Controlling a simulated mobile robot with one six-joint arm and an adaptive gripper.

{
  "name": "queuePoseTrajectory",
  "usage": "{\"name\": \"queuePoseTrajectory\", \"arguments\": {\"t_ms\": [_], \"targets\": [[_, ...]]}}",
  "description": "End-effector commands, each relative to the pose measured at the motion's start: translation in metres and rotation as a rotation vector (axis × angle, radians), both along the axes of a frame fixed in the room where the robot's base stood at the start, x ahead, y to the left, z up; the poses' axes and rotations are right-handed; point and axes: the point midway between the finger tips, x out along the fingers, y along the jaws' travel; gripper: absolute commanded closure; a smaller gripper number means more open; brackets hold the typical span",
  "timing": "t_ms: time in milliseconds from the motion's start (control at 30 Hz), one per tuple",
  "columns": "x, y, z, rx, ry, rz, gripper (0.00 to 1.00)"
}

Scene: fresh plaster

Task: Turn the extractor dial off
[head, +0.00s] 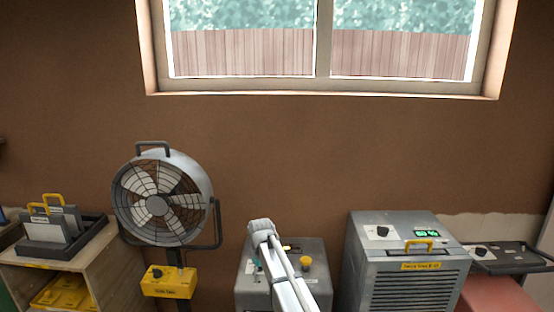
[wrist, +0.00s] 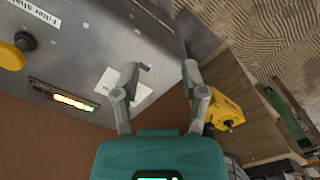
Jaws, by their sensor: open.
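A grey box machine (head: 285,290) stands low in the middle of the head view, partly behind my arm. I take it for the extractor, but its name is not readable. Its top carries a yellow knob (head: 305,263), which also shows in the wrist view (wrist: 12,55), a lit indicator bar (wrist: 75,102) and a white plate (wrist: 112,80). My finger partly covers the plate, and I cannot tell whether a dial is on it. My gripper (wrist: 162,70) is open and empty over the machine's top near its edge. In the head view my arm mostly hides it.
A fan (head: 160,200) with a yellow control box (head: 168,281) stands to the left; the box shows in the wrist view (wrist: 232,97). A larger grey machine (head: 415,285) with a black dial (head: 383,231) stands right. A wooden shelf (head: 90,262) is far left.

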Motion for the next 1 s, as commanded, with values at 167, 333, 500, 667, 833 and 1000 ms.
{"name": "queuePoseTrajectory", "arguments": {"t_ms": [167,333,500,667,833,1000], "targets": [[-0.024,-0.031,-0.012,0.0,0.0,-0.068,0.44],[-0.056,-0.068,-0.025,0.0,0.0,-0.16,0.44],[-0.109,-0.12,-0.047,0.0,0.0,-0.301,0.44],[-0.157,-0.162,-0.063,0.0,0.0,-0.441,0.44],[-0.19,-0.187,-0.073,0.0,0.0,-0.534,0.44],[-0.216,-0.204,-0.082,0.001,0.0,-0.605,0.44]]}}
